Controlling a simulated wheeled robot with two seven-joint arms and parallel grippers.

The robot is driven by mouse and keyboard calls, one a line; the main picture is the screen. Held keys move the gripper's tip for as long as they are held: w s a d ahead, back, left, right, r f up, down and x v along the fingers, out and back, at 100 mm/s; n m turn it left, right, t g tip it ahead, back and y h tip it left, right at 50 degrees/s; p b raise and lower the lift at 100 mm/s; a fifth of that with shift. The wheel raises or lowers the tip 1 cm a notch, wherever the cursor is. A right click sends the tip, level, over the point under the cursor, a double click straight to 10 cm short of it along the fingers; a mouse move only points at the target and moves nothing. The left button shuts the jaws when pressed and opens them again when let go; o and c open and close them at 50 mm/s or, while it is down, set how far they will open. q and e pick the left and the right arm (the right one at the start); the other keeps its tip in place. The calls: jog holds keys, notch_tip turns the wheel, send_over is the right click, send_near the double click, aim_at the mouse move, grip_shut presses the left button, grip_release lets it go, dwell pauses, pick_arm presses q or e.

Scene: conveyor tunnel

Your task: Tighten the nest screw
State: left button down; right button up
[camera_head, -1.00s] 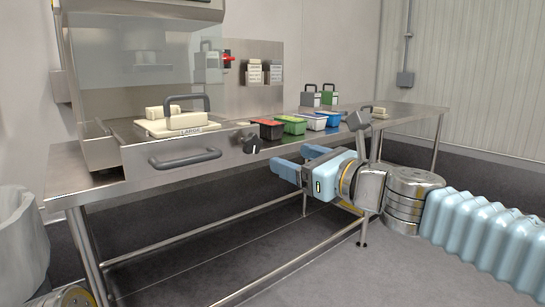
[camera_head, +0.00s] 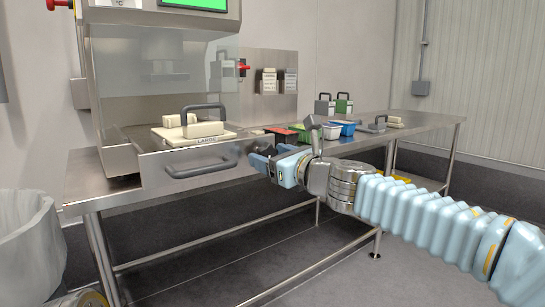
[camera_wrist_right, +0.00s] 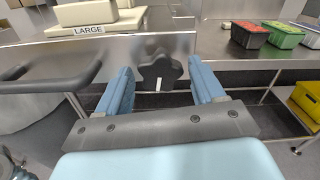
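The nest screw is a black star-shaped knob (camera_wrist_right: 160,70) with a white mark on its lower part, on the steel front of the nest drawer (camera_wrist_right: 60,52). In the right wrist view it sits between and just beyond the two blue fingertips of my right gripper (camera_wrist_right: 161,82). The fingers are apart, with a gap on each side of the knob. In the head view my right gripper (camera_head: 262,161) is at the drawer front, right of the grey handle (camera_head: 200,166), and largely hides the knob. My left gripper is not in view.
A cream block plate marked LARGE (camera_head: 200,132) rests on the drawer. Red (camera_head: 284,135) and blue (camera_head: 348,127) trays stand on the steel table to the right. A white bin (camera_head: 30,240) stands at left. A yellow crate (camera_wrist_right: 306,102) is below the table.

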jog(key=c, duration=0.9)
jog(key=shift+c, duration=0.2)
